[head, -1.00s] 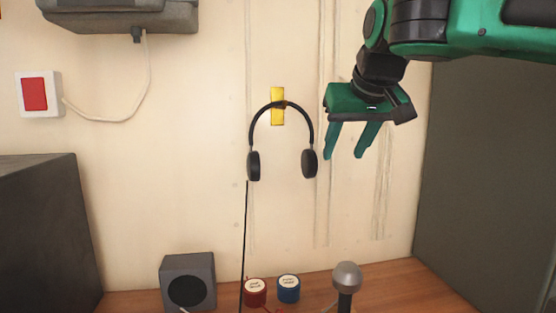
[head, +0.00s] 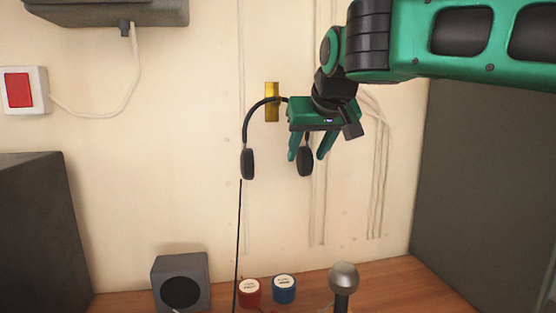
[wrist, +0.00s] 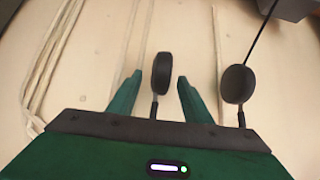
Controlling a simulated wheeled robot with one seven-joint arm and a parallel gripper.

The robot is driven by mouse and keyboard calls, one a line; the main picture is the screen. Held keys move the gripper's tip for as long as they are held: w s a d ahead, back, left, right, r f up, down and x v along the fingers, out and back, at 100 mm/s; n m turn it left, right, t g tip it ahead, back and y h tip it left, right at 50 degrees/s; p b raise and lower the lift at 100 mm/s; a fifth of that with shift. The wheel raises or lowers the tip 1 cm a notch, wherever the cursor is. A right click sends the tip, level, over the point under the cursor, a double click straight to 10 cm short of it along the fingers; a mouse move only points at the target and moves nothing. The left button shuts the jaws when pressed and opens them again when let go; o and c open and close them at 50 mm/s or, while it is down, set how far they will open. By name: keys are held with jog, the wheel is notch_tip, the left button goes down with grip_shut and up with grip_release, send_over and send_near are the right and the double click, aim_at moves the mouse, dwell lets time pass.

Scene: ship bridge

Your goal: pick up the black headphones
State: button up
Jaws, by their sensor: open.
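The black headphones (head: 248,125) hang by their headband from a yellow hook plate (head: 272,102) on the cream wall. My green gripper (head: 306,157) is open in front of their right side, fingers pointing down. It hides the right part of the headband in the head view. The right ear cup (head: 305,162) shows below and between the fingertips. In the wrist view one ear cup (wrist: 161,74) lies in line with the gap between my open fingers (wrist: 158,84). The other ear cup (wrist: 237,84) is outside the fingers, to the right. I cannot tell whether the fingers touch the headphones.
A dark cabinet (head: 40,235) stands left, a grey panel (head: 470,190) right. Thin cables run along the wall.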

jog(key=x, duration=0.3)
jog(key=c, duration=1)
jog(key=shift+r, duration=0.1)
